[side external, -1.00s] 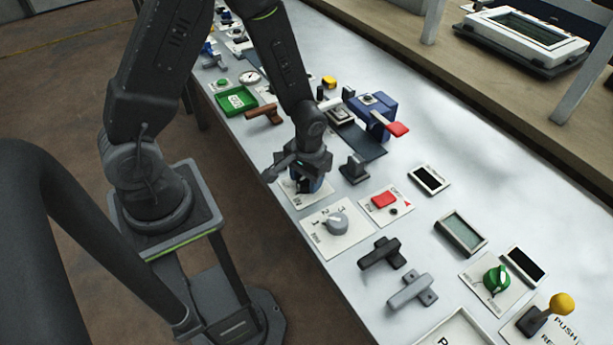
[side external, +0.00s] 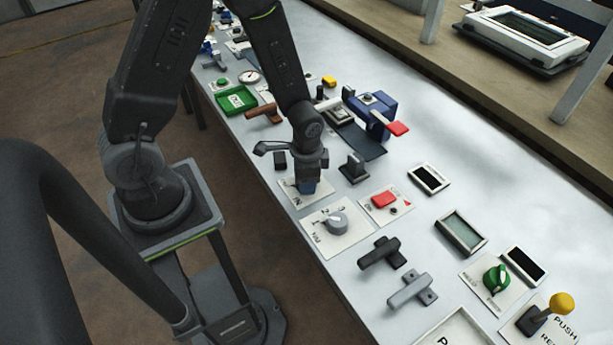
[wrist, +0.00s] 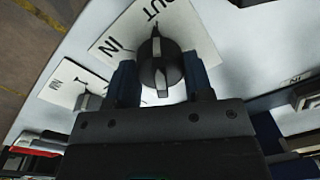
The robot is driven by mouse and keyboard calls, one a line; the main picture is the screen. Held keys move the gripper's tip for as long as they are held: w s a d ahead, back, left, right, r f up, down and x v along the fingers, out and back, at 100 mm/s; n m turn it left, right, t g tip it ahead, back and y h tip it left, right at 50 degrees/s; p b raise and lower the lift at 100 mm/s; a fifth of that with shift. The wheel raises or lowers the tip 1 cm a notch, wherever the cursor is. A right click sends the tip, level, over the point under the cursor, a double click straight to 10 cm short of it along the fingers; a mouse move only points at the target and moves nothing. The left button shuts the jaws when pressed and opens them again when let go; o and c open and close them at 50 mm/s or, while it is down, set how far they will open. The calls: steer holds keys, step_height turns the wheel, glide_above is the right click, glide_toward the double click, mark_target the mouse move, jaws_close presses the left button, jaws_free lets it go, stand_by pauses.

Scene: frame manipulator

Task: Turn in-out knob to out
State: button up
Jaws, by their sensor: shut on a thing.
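The in-out knob (wrist: 160,72) is black and round with a raised grip bar, on a white plate (wrist: 205,45) lettered IN and OUT. In the wrist view its pointer end faces up the picture, between the two words and nearer to OUT. My gripper (wrist: 159,80) has its blue fingers on either side of the knob, shut on it. In the side external view my gripper (side external: 306,186) comes down from above onto the plate (side external: 292,184) near the table's front edge, and hides the knob.
A red switch (side external: 384,199) and a dark upright block (side external: 354,168) are to the right. A blue device with a red handle (side external: 396,129) stands further back.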

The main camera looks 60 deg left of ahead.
steer(key=shift+s+m, duration=0.1)
steer(key=shift+m, duration=0.3)
steer(key=o, duration=0.9)
steer(key=shift+o, duration=0.2)
step_height(320, 180, up, 14)
steer(key=shift+d, duration=0.2)
steer(key=shift+s, duration=0.1)
steer(key=s+r+n+t, duration=0.2)
steer(key=s+r+n, duration=0.1)
steer(key=s+r, duration=0.2)
steer(key=s+d+r+n+t, duration=0.1)
steer(key=s+r+n+t, duration=0.2)
steer(key=r, duration=0.6)
steer(key=shift+s+d+r+h, duration=0.15)
steer(key=shift+s+r+h, duration=0.2)
steer(key=shift+s, duration=0.6)
